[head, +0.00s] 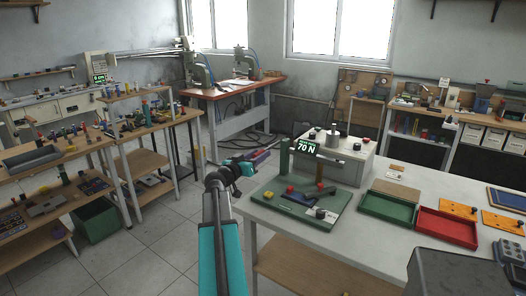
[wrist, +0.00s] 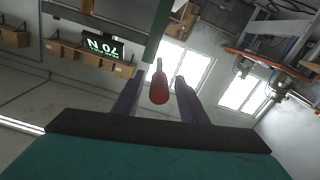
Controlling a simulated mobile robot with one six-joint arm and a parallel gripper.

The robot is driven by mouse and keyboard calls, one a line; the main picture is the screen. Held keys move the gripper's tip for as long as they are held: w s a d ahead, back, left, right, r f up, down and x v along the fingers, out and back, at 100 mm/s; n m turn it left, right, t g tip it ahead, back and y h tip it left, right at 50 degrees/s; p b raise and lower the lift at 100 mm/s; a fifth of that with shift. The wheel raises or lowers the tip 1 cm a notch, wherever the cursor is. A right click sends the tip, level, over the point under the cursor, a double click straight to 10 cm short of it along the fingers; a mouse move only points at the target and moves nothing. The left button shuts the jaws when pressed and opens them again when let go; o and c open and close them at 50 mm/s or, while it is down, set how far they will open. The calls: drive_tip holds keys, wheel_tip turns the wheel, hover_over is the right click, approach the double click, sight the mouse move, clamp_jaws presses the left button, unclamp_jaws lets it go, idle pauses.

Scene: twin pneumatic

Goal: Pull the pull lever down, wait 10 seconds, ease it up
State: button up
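The pull lever's red knob (wrist: 158,92) shows in the wrist view on a thin grey rod. It lies between the two dark purple fingers of my gripper (wrist: 157,97), with a visible gap on each side. My gripper (head: 260,157) is open, left of the green press stand (head: 284,160) in the head view. The knob is mostly hidden by the fingers there. I cannot tell how deep it sits between the fingertips. A display on the press reads 70 N (head: 306,146); it appears upside down in the wrist view (wrist: 103,46).
The green base plate (head: 265,208) carries red, yellow and black knobs on a white table (head: 370,254). A grey-white box (head: 352,168) stands behind it. Green (head: 389,221) and red (head: 447,239) trays lie to the right. Open floor lies left of my arm.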

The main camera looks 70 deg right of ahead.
sight(264, 150)
drive_tip(key=shift+p+x, duration=0.4)
drive_tip(key=shift+x, duration=1.35)
clamp_jaws()
drive_tip(key=shift+s+f, duration=0.1)
